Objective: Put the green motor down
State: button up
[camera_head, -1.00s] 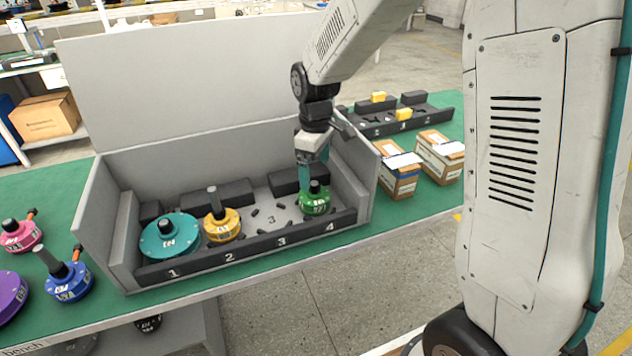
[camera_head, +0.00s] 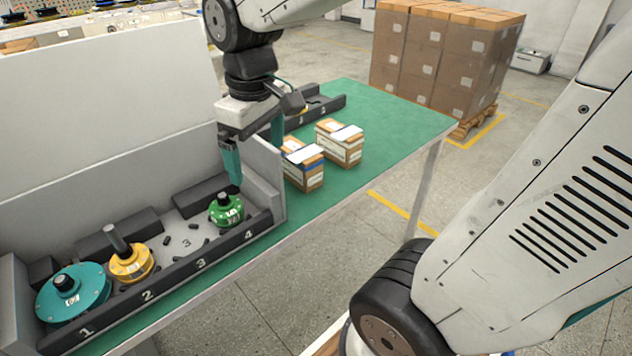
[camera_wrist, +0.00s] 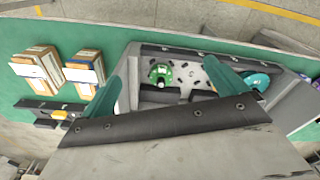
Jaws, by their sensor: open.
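The green motor (camera_head: 226,212) sits upright in slot 4 of the grey fixture box (camera_head: 265,170), at its right end. The green motor also shows in the wrist view (camera_wrist: 160,75), below and between the finger tips. My gripper (camera_head: 256,163) is open and empty, raised above the green motor and clear of it. Its two teal fingers also show wide apart in the wrist view (camera_wrist: 163,69).
A teal motor (camera_head: 73,296) is in slot 1 and a yellow motor (camera_head: 130,265) in slot 2. Slot 3 (camera_head: 185,243) is empty. Two cartons (camera_head: 303,165) and a dark tray (camera_head: 322,108) stand right of the box. Green bench top beyond the cartons is clear.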

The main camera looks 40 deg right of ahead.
jog(key=s+d+m, duration=0.1)
jog(key=s+m, duration=0.3)
jog(key=s, duration=0.9)
jog(key=shift+s, duration=0.4)
jog(key=shift+r+t, duration=0.1)
jog(key=shift+t, duration=0.2)
